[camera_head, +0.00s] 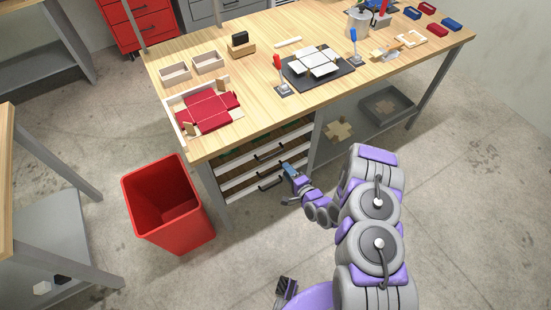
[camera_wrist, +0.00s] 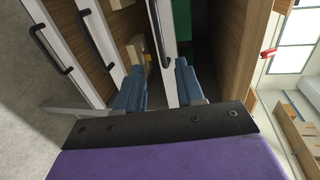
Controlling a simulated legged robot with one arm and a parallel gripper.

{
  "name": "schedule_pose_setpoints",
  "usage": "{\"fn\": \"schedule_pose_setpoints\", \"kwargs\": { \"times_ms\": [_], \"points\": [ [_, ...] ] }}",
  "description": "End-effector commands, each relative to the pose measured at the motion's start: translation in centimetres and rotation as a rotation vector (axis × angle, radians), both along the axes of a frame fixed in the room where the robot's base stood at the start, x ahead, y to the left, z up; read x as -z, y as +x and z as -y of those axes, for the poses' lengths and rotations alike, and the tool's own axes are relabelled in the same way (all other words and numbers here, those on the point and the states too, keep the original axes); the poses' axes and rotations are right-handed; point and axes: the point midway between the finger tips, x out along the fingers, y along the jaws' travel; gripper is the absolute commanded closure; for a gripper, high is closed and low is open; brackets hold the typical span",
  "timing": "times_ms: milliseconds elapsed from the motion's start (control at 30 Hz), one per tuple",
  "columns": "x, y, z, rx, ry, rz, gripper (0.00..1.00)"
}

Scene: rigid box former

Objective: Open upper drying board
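The drying rack under the workbench has stacked boards with white fronts and dark bar handles. In the wrist view, turned on its side, the upper drying board's white front (camera_wrist: 167,50) is the rightmost one, with its dark handle (camera_wrist: 157,32) on it. Two other fronts with handles lie to its left. My gripper (camera_wrist: 160,88) has its two blue fingers apart, one on each side of the upper board's front and handle end; I cannot tell if they touch. In the head view my gripper (camera_head: 288,170) is at the rack's right side and hides part of the fronts.
A red bin (camera_head: 168,205) stands left of the rack. The wooden workbench top (camera_head: 255,60) is above it, carrying a red box former, trays and tools. A bench leg (camera_head: 315,140) and a lower grey shelf (camera_head: 350,125) are to the right. The floor in front is clear.

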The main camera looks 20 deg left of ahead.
Motion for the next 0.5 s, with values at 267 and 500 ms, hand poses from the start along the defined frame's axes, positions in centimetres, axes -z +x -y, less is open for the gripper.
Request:
{"fn": "schedule_pose_setpoints", "kwargs": {
  "times_ms": [267, 500],
  "points": [
    [1.1, 2.9, -3.8, -0.005, 0.000, 0.003, 0.62],
    [1.9, 5.2, -6.3, -0.004, 0.000, 0.000, 0.62]
  ]
}}
